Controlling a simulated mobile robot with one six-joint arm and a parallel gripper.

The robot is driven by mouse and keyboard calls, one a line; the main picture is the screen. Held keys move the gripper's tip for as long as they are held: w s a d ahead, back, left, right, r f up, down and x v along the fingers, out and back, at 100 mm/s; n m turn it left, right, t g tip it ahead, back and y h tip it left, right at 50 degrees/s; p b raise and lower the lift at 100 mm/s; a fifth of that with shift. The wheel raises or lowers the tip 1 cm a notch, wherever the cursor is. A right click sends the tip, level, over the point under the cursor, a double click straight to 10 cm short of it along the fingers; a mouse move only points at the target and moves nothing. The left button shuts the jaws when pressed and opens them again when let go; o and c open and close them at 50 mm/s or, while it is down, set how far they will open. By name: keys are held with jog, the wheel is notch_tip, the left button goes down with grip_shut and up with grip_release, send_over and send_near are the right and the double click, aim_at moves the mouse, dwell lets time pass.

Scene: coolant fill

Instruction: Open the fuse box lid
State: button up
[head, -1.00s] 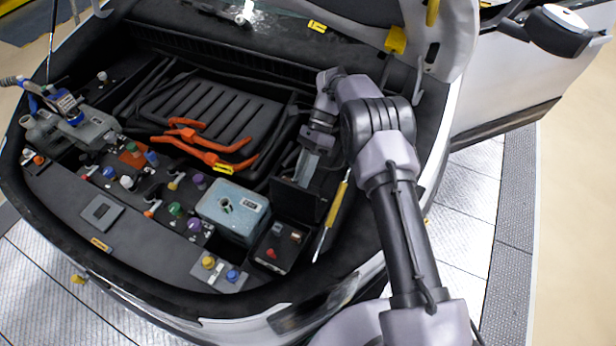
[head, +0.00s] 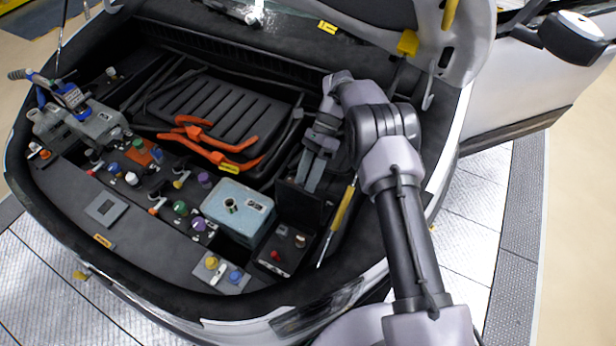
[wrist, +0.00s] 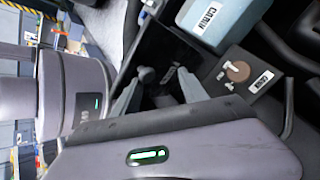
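The fuse box (head: 283,254) is a dark box at the front right of the engine bay, beside a pale blue box. Its top is uncovered, showing a red part and a tan part. Its dark lid (head: 300,204) stands up at the rear edge. My gripper (head: 311,183) is just behind the lid, pointing down, with its two fingers apart and nothing seen between them. The wrist view shows the spread fingers (wrist: 158,97) over dark surfaces; I cannot tell there whether a fingertip touches the lid.
The pale blue box (head: 238,212) stands left of the fuse box. A yellow-handled tool (head: 342,210) lies close on the right. Orange cables (head: 215,150) run across the bay behind. The raised hood (head: 425,30) and its yellow fittings are near my arm.

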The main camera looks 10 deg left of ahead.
jog(key=shift+d+f, duration=0.2)
jog(key=shift+d, duration=0.1)
jog(key=shift+w+a+r, duration=0.1)
jog(key=shift+r, duration=0.2)
jog(key=s+d+r, duration=0.2)
jog(key=s+d, duration=0.1)
jog(key=s, duration=0.4)
jog(key=s+d+r+p, duration=0.1)
jog(key=s+d+r, duration=0.1)
jog(key=s, duration=0.5)
jog(key=shift+s+d+r, duration=0.35)
jog(key=shift+d, duration=0.45)
